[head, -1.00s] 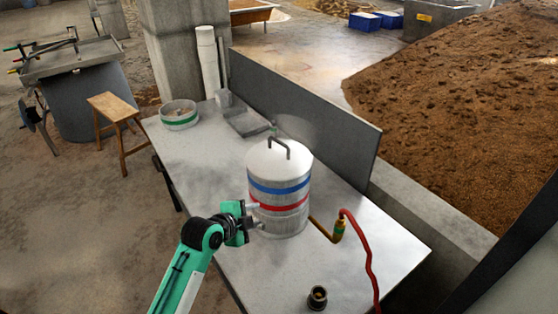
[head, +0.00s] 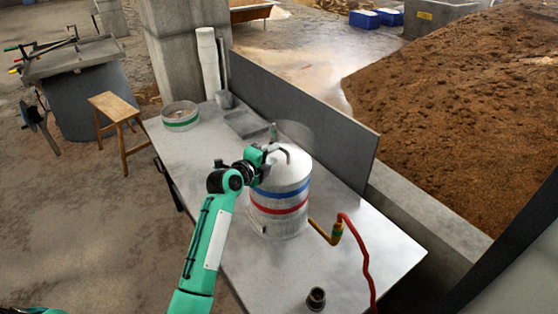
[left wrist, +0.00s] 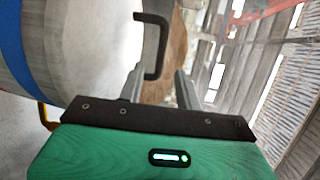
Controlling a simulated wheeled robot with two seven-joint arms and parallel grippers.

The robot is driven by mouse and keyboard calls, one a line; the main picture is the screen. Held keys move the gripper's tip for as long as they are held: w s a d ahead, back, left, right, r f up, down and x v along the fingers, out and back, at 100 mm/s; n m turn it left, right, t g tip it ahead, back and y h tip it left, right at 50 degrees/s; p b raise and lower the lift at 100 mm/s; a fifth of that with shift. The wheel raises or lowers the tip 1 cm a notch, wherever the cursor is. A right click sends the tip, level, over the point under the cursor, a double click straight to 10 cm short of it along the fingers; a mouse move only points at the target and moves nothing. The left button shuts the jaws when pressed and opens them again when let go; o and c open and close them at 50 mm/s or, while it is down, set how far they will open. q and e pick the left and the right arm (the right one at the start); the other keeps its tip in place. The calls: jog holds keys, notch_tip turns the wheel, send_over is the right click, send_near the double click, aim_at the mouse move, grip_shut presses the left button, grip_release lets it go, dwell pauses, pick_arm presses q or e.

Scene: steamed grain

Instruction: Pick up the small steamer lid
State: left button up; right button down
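The small steamer (head: 279,205) is a white cylinder with a blue and a red band. Its white domed lid (head: 290,170) sits on top and carries a dark bent handle (head: 284,148). My left gripper (head: 270,155) is at the lid's left side, close to the handle. In the left wrist view, the lid (left wrist: 110,45) is at the upper left and the dark handle (left wrist: 162,45) reaches in line with the gap between my open fingers (left wrist: 160,88). I cannot tell whether they touch it. My right gripper is not in view.
The steamer stands on a grey table (head: 190,165). A red hose (head: 362,250) with a brass valve is at its right, and a small dark cup (head: 316,298) is nearer the front. A green-banded basin (head: 180,117) is further back. A grey panel (head: 320,125) borders the far side.

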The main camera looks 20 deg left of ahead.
aim_at(279, 157)
pick_arm(q)
jog(key=shift+w+d, duration=0.1)
jog(key=shift+w, duration=0.25)
jog(key=shift+w+p, duration=0.25)
jog(key=shift+p, duration=0.1)
jog(key=p+x, duration=0.2)
jog(key=x, duration=0.1)
jog(key=shift+w+p, duration=0.3)
jog(key=shift+w, duration=0.05)
jog(key=shift+w+f, duration=0.35)
jog(key=shift+w, duration=0.1)
jog(key=c, duration=0.6)
grip_shut()
